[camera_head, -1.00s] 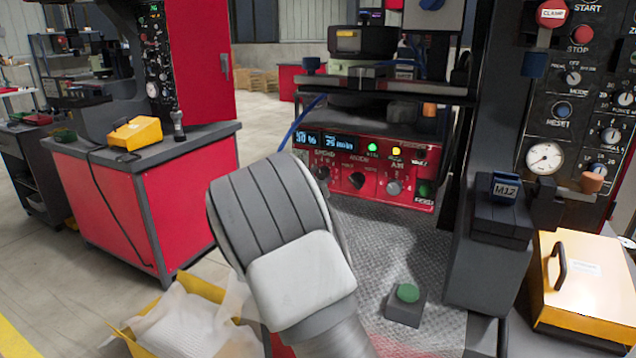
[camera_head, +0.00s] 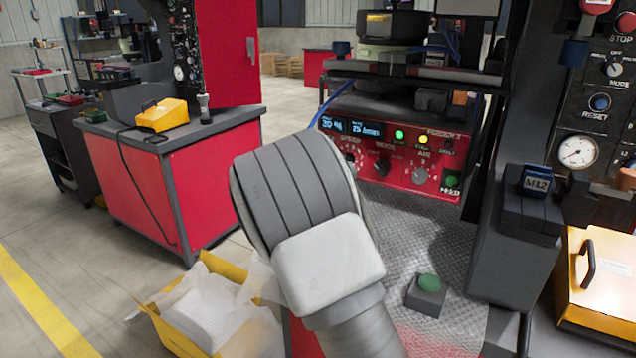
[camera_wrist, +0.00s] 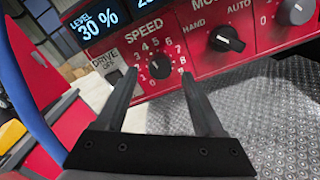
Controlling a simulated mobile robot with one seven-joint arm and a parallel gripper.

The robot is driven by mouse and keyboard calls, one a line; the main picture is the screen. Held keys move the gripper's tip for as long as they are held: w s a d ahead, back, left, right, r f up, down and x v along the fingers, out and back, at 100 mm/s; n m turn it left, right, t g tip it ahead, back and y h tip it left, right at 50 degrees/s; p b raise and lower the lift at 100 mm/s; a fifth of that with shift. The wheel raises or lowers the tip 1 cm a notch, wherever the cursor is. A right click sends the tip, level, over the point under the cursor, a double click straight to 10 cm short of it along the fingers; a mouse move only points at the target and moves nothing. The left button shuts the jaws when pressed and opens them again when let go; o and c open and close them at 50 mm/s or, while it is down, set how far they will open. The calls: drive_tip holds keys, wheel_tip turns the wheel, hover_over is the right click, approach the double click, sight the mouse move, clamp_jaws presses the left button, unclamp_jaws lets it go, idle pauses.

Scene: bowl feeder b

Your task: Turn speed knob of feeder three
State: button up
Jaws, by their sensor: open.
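The speed knob (camera_wrist: 160,67) is a round black knob on the red feeder panel (camera_wrist: 215,70), ringed by printed numbers under the word SPEED. My gripper (camera_wrist: 160,78) is open in the wrist view, with one finger on each side of the knob and nothing held. Contact between fingers and knob cannot be told. In the head view the panel (camera_head: 401,186) carries the label FEEDER 3, and the speed knob (camera_head: 350,159) shows just past my arm, which hides the gripper. The level display (camera_wrist: 97,24) reads 30 %.
A black mode knob (camera_wrist: 226,39) and a grey air knob (camera_head: 419,176) sit right of the speed knob. A green button on a box (camera_head: 428,284) stands on the metal plate below the panel. A dark M12 block (camera_head: 530,205) stands to the right.

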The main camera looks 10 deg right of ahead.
drive_tip(key=p+v, duration=0.2)
drive_tip(key=v, duration=1.3)
drive_tip(key=shift+s, duration=0.2)
drive_tip(key=shift+r, duration=0.1)
drive_tip(key=s+d+m+g, duration=0.95)
drive_tip(key=s+d, duration=0.25)
drive_tip(key=d, duration=0.3)
drive_tip(key=s+d+m+g+y, duration=0.1)
drive_tip(key=s+m+g+y, duration=0.1)
drive_tip(key=s+m+y, duration=0.8)
drive_tip(key=s+a+r+m+t, duration=0.2)
drive_tip(key=s+a+m+t, duration=0.15)
drive_tip(key=s+a, duration=0.45)
wheel_tip(320, 180, up, 17)
drive_tip(key=s+d+g+p, duration=0.1)
drive_tip(key=s+d+p, duration=0.1)
drive_tip(key=p, duration=1.5)
drive_tip(key=shift+y, duration=0.3)
